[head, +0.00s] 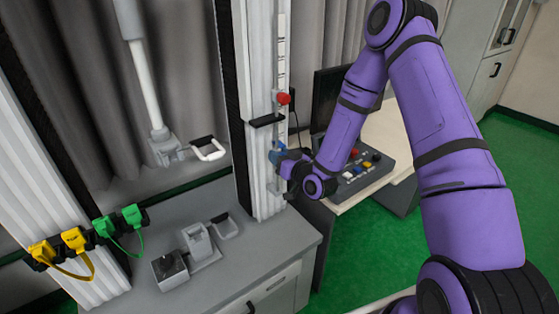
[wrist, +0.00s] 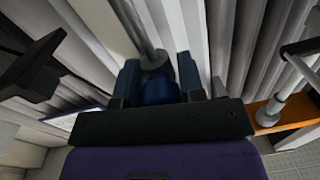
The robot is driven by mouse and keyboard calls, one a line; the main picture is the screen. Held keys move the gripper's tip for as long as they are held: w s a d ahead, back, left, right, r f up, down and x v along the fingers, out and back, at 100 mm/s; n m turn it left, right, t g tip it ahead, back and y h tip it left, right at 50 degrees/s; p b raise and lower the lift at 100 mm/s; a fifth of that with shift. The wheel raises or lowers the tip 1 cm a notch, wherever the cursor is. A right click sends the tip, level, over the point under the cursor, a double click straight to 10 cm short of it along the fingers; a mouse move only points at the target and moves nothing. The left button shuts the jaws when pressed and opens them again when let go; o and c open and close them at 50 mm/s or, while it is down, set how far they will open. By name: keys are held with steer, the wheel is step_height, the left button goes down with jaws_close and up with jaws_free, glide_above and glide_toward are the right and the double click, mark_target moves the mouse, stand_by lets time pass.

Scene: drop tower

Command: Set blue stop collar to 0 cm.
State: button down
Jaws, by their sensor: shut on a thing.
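The blue stop collar (head: 277,146) sits low on the upright marked rail (head: 281,45) of the tower, below a red collar (head: 283,98). My gripper (head: 281,157) reaches it from the right and partly covers it. In the wrist view my gripper (wrist: 158,72) is shut on the blue collar (wrist: 160,91), with a finger on each side. A grey round part (wrist: 153,60) shows just beyond the collar. The scale figures are too small to read.
A black bracket (head: 267,120) juts from the column above my gripper. A control box (head: 358,172) with coloured buttons stands on the desk to the right. A grey cabinet (head: 253,245) is below, with a metal device (head: 200,245) on it. Yellow and green clips (head: 74,240) hang at left.

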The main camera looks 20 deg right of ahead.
mark_target(280, 153)
step_height(280, 153, up, 11)
steer(key=shift+f, duration=0.1)
stand_by(0.3)
steer(key=shift+w, duration=0.1)
steer(key=c, duration=0.9)
jaws_free()
steer(key=shift+o, duration=0.8)
steer(key=shift+s, duration=0.2)
